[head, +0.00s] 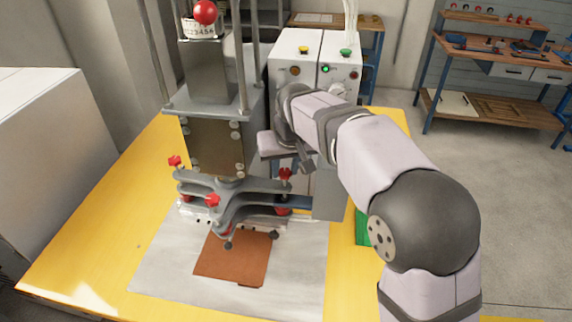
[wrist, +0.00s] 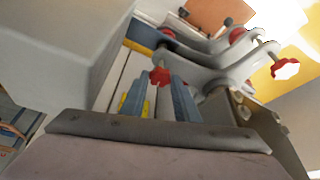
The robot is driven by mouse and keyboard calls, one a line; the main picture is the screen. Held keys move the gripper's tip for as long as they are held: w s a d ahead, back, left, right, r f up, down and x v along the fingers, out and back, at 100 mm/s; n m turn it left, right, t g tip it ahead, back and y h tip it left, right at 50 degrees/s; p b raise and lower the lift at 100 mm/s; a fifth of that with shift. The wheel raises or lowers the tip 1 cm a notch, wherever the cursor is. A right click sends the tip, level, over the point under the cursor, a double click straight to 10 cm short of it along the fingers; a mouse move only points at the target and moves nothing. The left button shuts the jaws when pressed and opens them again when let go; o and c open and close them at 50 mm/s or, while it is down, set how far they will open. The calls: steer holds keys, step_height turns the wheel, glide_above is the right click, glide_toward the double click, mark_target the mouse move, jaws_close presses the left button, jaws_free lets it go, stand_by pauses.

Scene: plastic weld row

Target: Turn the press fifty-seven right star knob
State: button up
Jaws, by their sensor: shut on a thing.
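The press (head: 215,145) stands on the yellow table, with a grey multi-armed clamp plate (head: 232,196) low on its column. The right star knob (head: 285,174) is red and sits upright at the right end of this plate. In the wrist view the red knob (wrist: 159,76) lies between my two blue-grey fingertips. My gripper (wrist: 161,82) is shut on it. In the head view my gripper (head: 299,166) is beside the press column, partly hidden by my own wrist. Two other red star knobs show, at left (head: 174,161) and front (head: 212,200).
A brown-orange sheet (head: 235,258) lies on the grey base plate (head: 170,275) in front of the press. White control boxes (head: 340,75) with buttons stand close behind my arm. A green piece (head: 362,228) lies to the right. The yellow table (head: 85,235) is clear at left.

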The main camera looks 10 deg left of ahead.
steer(key=shift+a+r+m+h, duration=0.1)
steer(key=shift+m+h, duration=0.2)
steer(key=shift+m, duration=0.6)
steer(key=o, duration=1)
steer(key=b+v, duration=0.1)
steer(key=v, duration=0.6)
steer(key=shift+s+r, duration=0.15)
